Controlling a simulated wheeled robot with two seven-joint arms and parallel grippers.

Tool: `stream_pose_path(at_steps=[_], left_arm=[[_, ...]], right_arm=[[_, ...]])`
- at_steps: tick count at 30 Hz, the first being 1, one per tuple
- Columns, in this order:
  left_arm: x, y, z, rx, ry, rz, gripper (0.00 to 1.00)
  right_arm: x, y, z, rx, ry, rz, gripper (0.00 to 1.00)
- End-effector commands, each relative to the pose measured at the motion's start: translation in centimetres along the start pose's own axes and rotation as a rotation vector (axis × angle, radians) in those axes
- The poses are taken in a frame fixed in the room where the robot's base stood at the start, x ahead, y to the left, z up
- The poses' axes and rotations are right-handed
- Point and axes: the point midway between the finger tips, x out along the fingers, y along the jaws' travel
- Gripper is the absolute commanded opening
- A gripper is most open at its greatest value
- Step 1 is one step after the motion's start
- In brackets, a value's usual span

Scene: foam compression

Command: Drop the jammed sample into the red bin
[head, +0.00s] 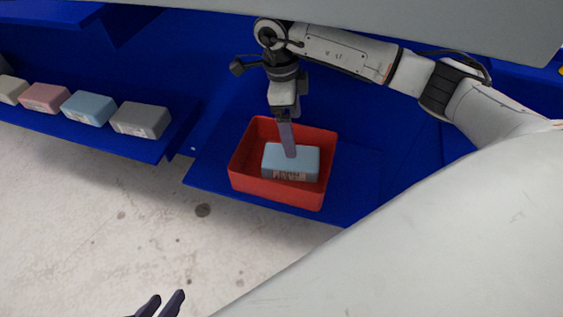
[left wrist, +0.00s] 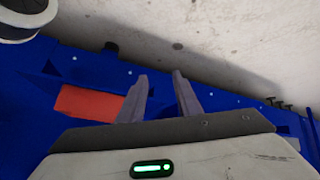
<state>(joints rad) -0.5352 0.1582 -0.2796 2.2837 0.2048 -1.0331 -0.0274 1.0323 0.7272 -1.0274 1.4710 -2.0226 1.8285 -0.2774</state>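The red bin (head: 248,190) stands on a blue shelf in the middle of the head view. A light blue foam block (head: 306,160) with a printed label on its front side lies inside it. My right gripper (head: 290,153) points down into the bin, its finger overlapping the block's top. Only one finger shows clearly, so I cannot tell whether it grips the block. My left gripper (head: 160,304) is low in the head view, over the floor, away from the bin. In the left wrist view its fingers (left wrist: 162,82) are apart with nothing between them.
A blue shelf (head: 150,151) at the left holds a row of blocks: a grey one (head: 141,120), a blue one (head: 89,108), a pink one (head: 46,98) and a cream one (head: 12,89). A red shape (left wrist: 88,103) shows in the left wrist view. The speckled floor (head: 90,220) is clear.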

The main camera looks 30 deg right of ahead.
Motion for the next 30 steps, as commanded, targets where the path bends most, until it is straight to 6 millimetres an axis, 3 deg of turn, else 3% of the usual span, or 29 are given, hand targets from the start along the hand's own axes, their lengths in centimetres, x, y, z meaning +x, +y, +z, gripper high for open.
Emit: stream_pose_path(at_steps=[8, 13, 16, 21, 30], left_arm=[[-0.1, 0.0, -0.2, 0.0, 0.002, -0.002, 0.31], [-0.7, -0.2, -1.0, 0.0, 0.023, -0.017, 0.31], [-0.8, -0.5, 0.2, -0.025, 0.019, -0.029, 0.31], [-1.2, -0.8, -0.1, -0.036, 0.045, -0.044, 0.31], [-1.2, -0.9, -0.2, -0.039, 0.054, -0.049, 0.31]], right_arm=[[-0.5, 0.0, 0.0, 0.0, -0.001, -0.001, 0.91], [-3.1, -0.1, 0.0, -0.001, -0.003, -0.003, 0.91], [-4.8, -0.1, 0.0, -0.001, -0.003, -0.002, 0.91], [-6.9, 0.0, 0.0, -0.001, -0.002, -0.001, 0.91], [-7.5, 0.0, 0.0, 0.0, 0.001, 0.0, 0.91]])
